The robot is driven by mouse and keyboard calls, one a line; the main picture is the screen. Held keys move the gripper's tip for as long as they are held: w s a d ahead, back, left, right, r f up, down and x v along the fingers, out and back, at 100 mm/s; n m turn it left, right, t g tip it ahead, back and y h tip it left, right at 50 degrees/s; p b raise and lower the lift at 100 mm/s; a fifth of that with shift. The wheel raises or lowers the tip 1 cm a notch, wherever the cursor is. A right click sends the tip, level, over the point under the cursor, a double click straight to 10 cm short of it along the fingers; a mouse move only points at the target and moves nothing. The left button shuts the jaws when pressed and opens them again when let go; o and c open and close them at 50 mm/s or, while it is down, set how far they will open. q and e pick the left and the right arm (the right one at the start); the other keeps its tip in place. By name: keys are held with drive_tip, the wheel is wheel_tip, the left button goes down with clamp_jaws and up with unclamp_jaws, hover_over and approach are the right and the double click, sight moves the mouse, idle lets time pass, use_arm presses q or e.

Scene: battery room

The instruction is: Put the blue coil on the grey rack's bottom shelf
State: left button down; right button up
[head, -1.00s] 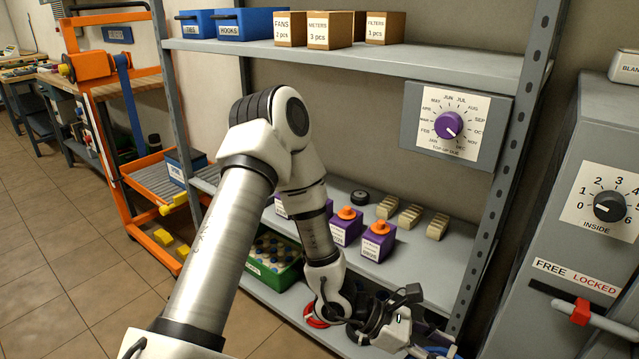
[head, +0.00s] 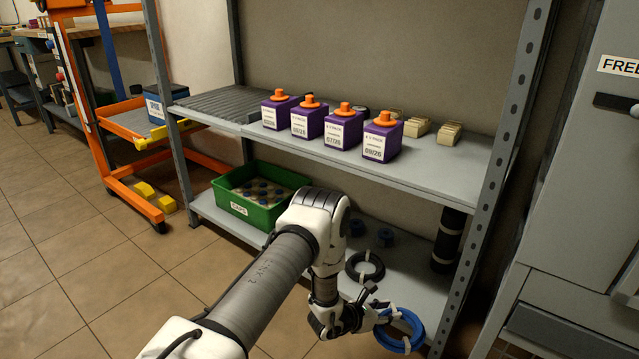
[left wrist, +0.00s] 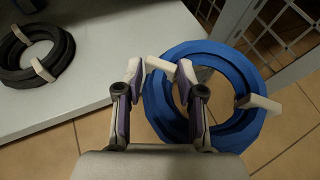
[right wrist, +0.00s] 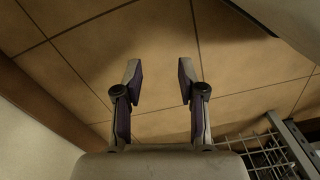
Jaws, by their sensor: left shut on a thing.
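The blue coil (head: 416,328) hangs from my left gripper (head: 372,313), just in front of the grey rack's bottom shelf (head: 420,275). In the left wrist view the left gripper (left wrist: 158,72) is shut on a white tie of the blue coil (left wrist: 255,75), with floor tiles behind the coil. The bottom shelf (left wrist: 95,70) shows there to the left, apart from the coil. My right gripper (right wrist: 160,82) shows only in the right wrist view, open and empty with floor beyond it.
Purple boxes (head: 381,146) stand on the shelf above. A rack post (head: 487,200) bounds the right side.

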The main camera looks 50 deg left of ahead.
use_arm(q)
drive_tip(key=b, duration=0.8)
hover_over(391, 288)
drive_tip(key=shift+s+d+f, duration=0.15)
drive_tip(key=shift+f, duration=0.35)
drive_tip(key=shift+s+d+f, duration=0.15)
drive_tip(key=shift+f, duration=0.3)
drive_tip(key=f+b, duration=0.3)
drive_tip(key=b, duration=0.1)
drive_tip(key=shift+w+a+f, duration=0.2)
drive_tip(key=shift+w+f, duration=0.05)
drive_tip(key=shift+f, duration=0.1)
use_arm(e)
drive_tip(key=shift+t, duration=0.4)
drive_tip(key=f, duration=0.4)
drive_tip(key=w+f, duration=0.1)
drive_tip(key=f, duration=0.3)
drive_tip(key=w+f, duration=0.1)
drive_tip(key=f, duration=0.3)
drive_tip(key=shift+w+d+f, duration=0.15)
drive_tip(key=shift+w+f, duration=0.05)
drive_tip(key=shift+f, duration=0.05)
use_arm(q)
drive_tip(key=shift+r+p, duration=0.25)
drive_tip(key=shift+p, duration=0.05)
use_arm(e)
drive_tip(key=shift+r, duration=0.3)
use_arm(q)
drive_tip(key=c, duration=1)
unclamp_jaws()
